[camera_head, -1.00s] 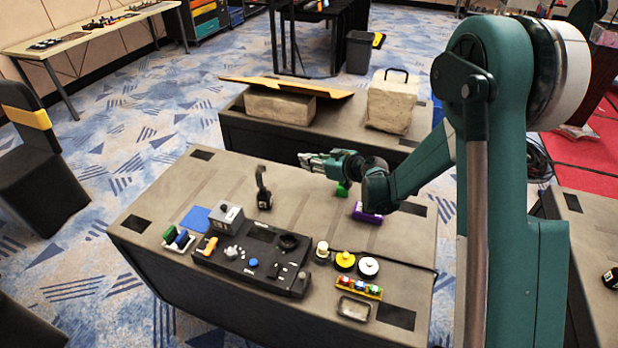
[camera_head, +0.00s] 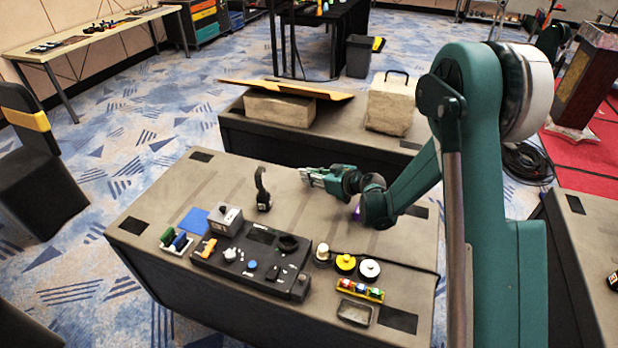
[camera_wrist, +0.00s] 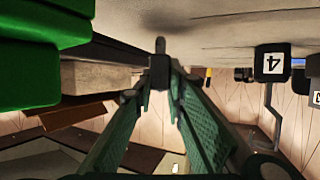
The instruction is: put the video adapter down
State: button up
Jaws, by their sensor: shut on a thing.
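My gripper (camera_head: 306,174) reaches left, low over the back part of the grey table (camera_head: 225,180). In the wrist view, which looks upside down, its green fingers (camera_wrist: 160,82) are closed on a small dark grey piece, seemingly the video adapter (camera_wrist: 160,48). The piece sits at the fingertips, close to the tabletop, but I cannot tell whether it touches it. In the head view the adapter is too small to make out.
A black upright device (camera_head: 263,190), labelled 4 in the wrist view (camera_wrist: 272,64), stands left of my gripper. A purple object (camera_head: 356,212) is partly behind my arm. A black control panel (camera_head: 250,258) lies in front.

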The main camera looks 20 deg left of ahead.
jog(key=shift+f, duration=0.35)
jog(key=shift+f, duration=0.15)
jog(key=o, duration=0.8)
jog(key=shift+d+r, duration=0.2)
jog(key=shift+r, duration=0.05)
jog(key=p+v, duration=0.1)
jog(key=v, duration=0.3)
jog(key=shift+s+d+r, duration=0.1)
jog(key=shift+d+r, duration=0.05)
jog(key=shift+d, duration=0.05)
jog(key=shift+s+r+p, duration=0.1)
jog(key=shift+r+p, duration=0.9)
jog(key=shift+r, duration=2.5)
jog(key=shift+d, duration=0.15)
